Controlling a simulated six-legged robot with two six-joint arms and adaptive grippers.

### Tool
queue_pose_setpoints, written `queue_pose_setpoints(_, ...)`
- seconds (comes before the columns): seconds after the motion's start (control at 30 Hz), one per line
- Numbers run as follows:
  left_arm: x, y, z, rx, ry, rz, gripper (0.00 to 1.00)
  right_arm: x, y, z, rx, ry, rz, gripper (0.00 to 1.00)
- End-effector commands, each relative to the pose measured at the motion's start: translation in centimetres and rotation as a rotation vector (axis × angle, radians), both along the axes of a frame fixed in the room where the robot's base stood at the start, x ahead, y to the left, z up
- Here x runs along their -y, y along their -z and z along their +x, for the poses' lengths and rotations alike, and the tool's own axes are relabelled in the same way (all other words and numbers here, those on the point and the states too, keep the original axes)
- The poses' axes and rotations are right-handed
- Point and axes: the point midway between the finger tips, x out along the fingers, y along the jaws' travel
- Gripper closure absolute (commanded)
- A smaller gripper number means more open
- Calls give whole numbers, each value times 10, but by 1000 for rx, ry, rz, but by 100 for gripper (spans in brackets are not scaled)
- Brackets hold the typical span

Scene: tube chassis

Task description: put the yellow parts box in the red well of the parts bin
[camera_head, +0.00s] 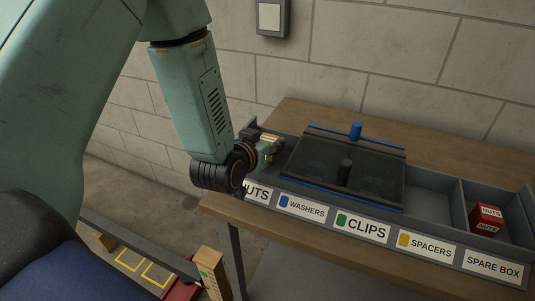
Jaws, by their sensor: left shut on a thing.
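My left gripper (272,148) is at the left end of the grey parts bin (433,205), over the well labelled NUTS. It is shut on the yellow parts box (268,137), of which only a small yellow and pale patch shows behind the fingers. My wrist hides most of that well and the left part of its label, so no red mark shows there. I cannot tell whether the box touches the well floor. My right gripper is not in view.
A dark see-through lid (325,170) with blue edges and knobs covers the middle wells. A red box (487,217) labelled NUTS sits in the SPARE BOX well at right. The bin stands on a wooden bench (300,112) by a block wall.

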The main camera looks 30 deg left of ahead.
Motion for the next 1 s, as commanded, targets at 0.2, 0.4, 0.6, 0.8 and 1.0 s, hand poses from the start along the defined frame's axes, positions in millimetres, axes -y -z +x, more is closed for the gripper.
queue_pose_setpoints(0.2,0,31,1,-3,1,0,92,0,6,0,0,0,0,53)
queue_pose_setpoints(0.4,0,33,2,0,1,1,92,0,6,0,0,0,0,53)
queue_pose_setpoints(0.6,0,35,3,-1,1,0,92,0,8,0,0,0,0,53)
queue_pose_setpoints(0.8,0,35,3,-2,1,0,44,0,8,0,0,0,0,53)
queue_pose_setpoints(1.0,0,35,3,-2,0,0,35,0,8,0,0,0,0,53)
